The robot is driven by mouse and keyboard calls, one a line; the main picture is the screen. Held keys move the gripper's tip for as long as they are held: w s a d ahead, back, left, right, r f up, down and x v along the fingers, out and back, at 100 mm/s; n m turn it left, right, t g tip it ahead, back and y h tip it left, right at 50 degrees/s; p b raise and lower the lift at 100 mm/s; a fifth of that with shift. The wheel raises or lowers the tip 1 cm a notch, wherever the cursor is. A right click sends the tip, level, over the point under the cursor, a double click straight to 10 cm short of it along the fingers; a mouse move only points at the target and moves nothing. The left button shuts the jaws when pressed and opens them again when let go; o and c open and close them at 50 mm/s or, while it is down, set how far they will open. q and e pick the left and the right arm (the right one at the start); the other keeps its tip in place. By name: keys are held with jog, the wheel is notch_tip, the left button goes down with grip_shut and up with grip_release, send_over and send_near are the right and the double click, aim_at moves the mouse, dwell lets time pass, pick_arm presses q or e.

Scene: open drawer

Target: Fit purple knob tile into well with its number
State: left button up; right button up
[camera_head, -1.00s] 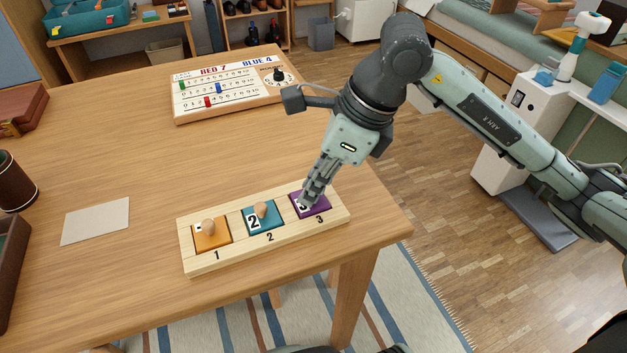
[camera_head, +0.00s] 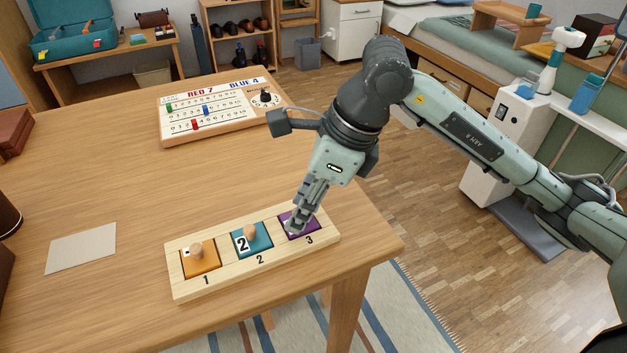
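The purple knob tile (camera_head: 313,226) lies at the well marked 3, at the right end of the pale wooden board (camera_head: 222,279). It looks level with the board there, though its exact seating is hard to tell. My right gripper (camera_head: 296,224) comes down over this tile, its fingers close together around where the knob is. The fingers hide the knob and part of the tile's number. The orange tile (camera_head: 201,265) sits in well 1 and the teal tile (camera_head: 262,241) with a 2 sits in well 2, each with a wooden knob. My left gripper is out of view.
A counting board (camera_head: 215,132) reading RED 7 and BLUE 4 stands farther back on the table (camera_head: 130,180). A blank card (camera_head: 81,249) lies at the left. The tabletop between them is clear. The table's right edge is close to the wooden board.

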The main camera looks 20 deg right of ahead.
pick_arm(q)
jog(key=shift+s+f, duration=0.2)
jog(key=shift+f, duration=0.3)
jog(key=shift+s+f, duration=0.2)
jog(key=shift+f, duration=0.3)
pick_arm(e)
jog(key=v, duration=1.2)
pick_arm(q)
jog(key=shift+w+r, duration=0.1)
